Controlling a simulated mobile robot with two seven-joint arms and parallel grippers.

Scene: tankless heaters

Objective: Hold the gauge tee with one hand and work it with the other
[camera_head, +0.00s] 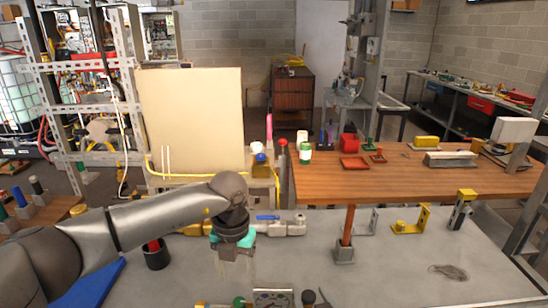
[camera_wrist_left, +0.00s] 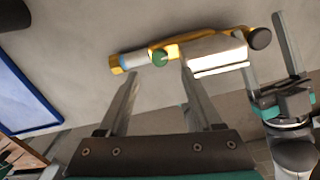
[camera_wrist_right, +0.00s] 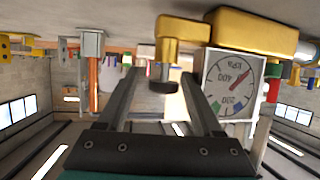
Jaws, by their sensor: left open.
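The gauge tee (camera_head: 272,299) lies at the bottom edge of the head view, partly cut off, with a white square gauge, a green knob and a black knob. In the left wrist view its brass body (camera_wrist_left: 172,51) lies across the top, beyond my open, empty left gripper (camera_wrist_left: 158,80). That gripper (camera_head: 236,262) points down behind the tee in the head view. In the right wrist view the gauge dial (camera_wrist_right: 232,82) faces the camera. The black knob (camera_wrist_right: 163,87) shows between the spread fingers of my right gripper (camera_wrist_right: 160,88); contact is unclear. My right gripper also shows in the left wrist view (camera_wrist_left: 270,65).
A valve with a blue handle (camera_head: 268,218) lies behind my left gripper. The grey bench's front right is mostly clear.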

